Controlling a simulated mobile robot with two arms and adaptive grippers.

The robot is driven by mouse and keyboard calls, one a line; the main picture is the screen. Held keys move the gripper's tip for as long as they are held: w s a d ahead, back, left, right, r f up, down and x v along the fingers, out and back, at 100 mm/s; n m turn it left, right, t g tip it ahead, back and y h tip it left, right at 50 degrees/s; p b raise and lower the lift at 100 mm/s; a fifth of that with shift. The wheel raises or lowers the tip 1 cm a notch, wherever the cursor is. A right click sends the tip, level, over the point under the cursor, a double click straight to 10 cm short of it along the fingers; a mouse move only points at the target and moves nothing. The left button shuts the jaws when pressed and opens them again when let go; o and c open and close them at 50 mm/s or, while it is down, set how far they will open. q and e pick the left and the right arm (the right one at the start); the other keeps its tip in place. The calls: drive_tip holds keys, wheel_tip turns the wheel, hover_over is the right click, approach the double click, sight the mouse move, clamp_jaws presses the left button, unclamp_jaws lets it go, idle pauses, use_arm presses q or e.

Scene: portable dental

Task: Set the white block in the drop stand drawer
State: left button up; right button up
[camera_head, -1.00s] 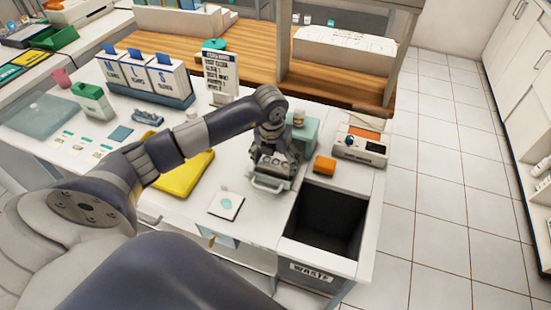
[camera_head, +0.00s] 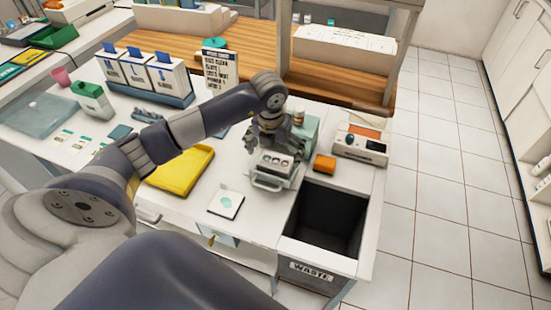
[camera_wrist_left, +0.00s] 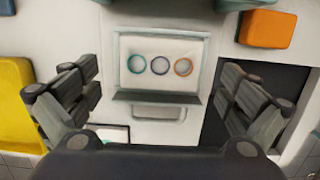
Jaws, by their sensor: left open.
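The white block (camera_head: 277,164), with three rings on top, sits inside the pulled-out drawer (camera_head: 266,184) of the teal drop stand (camera_head: 306,135). In the left wrist view the block (camera_wrist_left: 160,82) shows its teal, grey and orange rings face up, framed by the drawer's rim, with the drawer front (camera_wrist_left: 158,97) and handle toward my gripper. My left gripper (camera_head: 270,148) is open and empty just above the block. Its fingers (camera_wrist_left: 160,88) are spread wide to both sides of the drawer, apart from the block. My right gripper is out of view.
An orange block (camera_head: 324,163) and the dark waste opening (camera_head: 330,215) lie right of the drawer. A yellow tray (camera_head: 180,172) is left, and a white card with a teal circle (camera_head: 226,203) is in front. A device with an orange top (camera_head: 361,146) stands at the back right.

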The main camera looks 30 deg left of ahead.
sight(273, 166)
use_arm(q)
wheel_tip(273, 166, up, 9)
drive_tip(key=s, duration=0.1)
drive_tip(key=shift+s+d+f+b, duration=0.15)
drive_tip(key=shift+b, duration=0.3)
